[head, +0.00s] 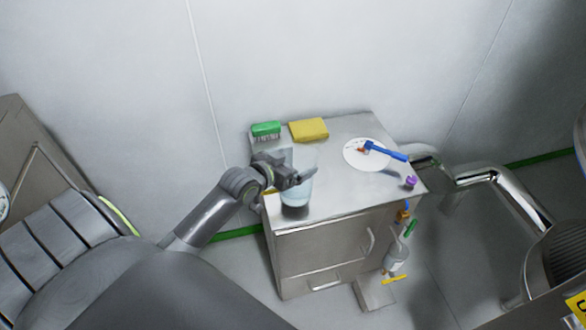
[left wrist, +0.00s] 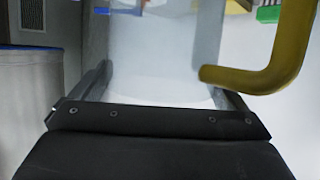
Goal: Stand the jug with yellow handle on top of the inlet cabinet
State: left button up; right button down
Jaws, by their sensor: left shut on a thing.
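The jug (head: 297,196) is pale and see-through, and stands upright at the front left part of the metal cabinet's top (head: 345,198). I cannot tell whether its base touches the top. My left gripper (head: 301,178) comes in from the left and is shut on the jug. In the left wrist view the jug's clear body (left wrist: 150,50) fills the space between the fingers (left wrist: 160,98). Its yellow handle (left wrist: 285,55) sticks out at the right there. In the head view the gripper hides part of the jug. My right gripper is not in view.
A green brush (head: 266,129) and a yellow block (head: 309,129) lie at the cabinet's back edge. A white disc (head: 355,154) with a blue tool (head: 385,151) and a purple item (head: 410,181) are on the right. A bottle (head: 396,258) hangs on the cabinet's side. Chrome pipes (head: 490,174) stand further right.

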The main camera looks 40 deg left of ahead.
pick_arm(q)
jog(key=f, duration=0.3)
jog(key=shift+w+f, duration=0.25)
jog(key=shift+f, duration=0.1)
jog(key=o, duration=1.4)
jog(key=shift+c, duration=0.2)
jog(key=v, duration=1.2)
jog(key=shift+r+b, duration=0.25)
jog(key=shift+b, duration=0.05)
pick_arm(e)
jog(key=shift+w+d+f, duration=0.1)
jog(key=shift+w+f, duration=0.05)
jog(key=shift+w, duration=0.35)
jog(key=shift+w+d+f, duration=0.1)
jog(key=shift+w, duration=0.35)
